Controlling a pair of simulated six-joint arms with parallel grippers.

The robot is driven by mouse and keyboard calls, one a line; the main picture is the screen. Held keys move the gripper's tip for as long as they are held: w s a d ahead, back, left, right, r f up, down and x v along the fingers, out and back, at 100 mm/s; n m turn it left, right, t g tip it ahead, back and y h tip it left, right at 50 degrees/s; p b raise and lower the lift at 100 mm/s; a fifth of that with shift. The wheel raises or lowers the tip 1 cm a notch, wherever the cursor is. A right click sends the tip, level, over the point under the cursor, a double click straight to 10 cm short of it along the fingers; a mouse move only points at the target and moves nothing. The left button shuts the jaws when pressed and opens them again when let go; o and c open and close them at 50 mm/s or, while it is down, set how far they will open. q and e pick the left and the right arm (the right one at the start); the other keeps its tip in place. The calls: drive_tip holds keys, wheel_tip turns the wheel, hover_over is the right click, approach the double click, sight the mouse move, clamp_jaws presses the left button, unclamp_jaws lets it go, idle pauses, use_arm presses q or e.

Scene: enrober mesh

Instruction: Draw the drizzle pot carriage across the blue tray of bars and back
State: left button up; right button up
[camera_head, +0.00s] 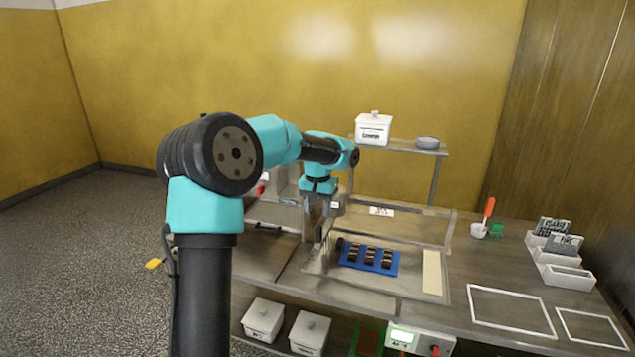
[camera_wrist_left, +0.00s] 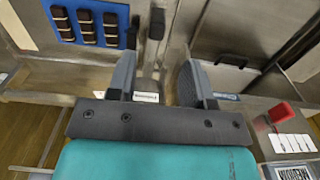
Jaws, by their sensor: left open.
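The blue tray (camera_head: 391,271) lies flat on the bench with rows of dark bars banded in a pale colour. It also shows at the upper left of the left wrist view (camera_wrist_left: 123,10). My left gripper (camera_head: 317,240) points down just left of the tray, with its fingers apart. In the left wrist view, nothing is visible gripped between the fingers (camera_wrist_left: 157,82). A dark upright knob (camera_wrist_left: 157,22) stands beyond the fingertips, apart from them. I cannot tell whether it belongs to the drizzle pot carriage, which I cannot clearly make out. My right gripper is not in view.
A shelf (camera_head: 425,149) at the back holds a white lidded box (camera_head: 373,128) and a grey bowl (camera_head: 427,142). To the right are a small cup (camera_head: 478,231) with a red-handled tool, white bins (camera_head: 568,275) and white-outlined, empty areas (camera_head: 510,308). A control box (camera_head: 420,340) is at the front.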

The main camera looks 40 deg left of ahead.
sight(319, 227)
use_arm(q)
wheel_tip(319, 227, up, 8)
drive_tip(key=shift+r, duration=0.25)
drive_tip(key=shift+w+a+f+g+h, duration=0.25)
drive_tip(key=shift+w+g, duration=0.45)
drive_tip(key=shift+w, duration=0.2)
drive_tip(key=shift+w+a+f+g+h, duration=0.3)
drive_tip(key=shift+w+g, duration=0.4)
drive_tip(key=shift+w, duration=0.15)
drive_tip(key=shift+w+a+f+g+h, duration=0.25)
drive_tip(key=shift+w+g, duration=0.45)
drive_tip(key=shift+w, duration=0.2)
drive_tip(key=x, duration=1.7)
drive_tip(key=shift+d+f, duration=0.1)
drive_tip(key=shift+f, duration=0.1)
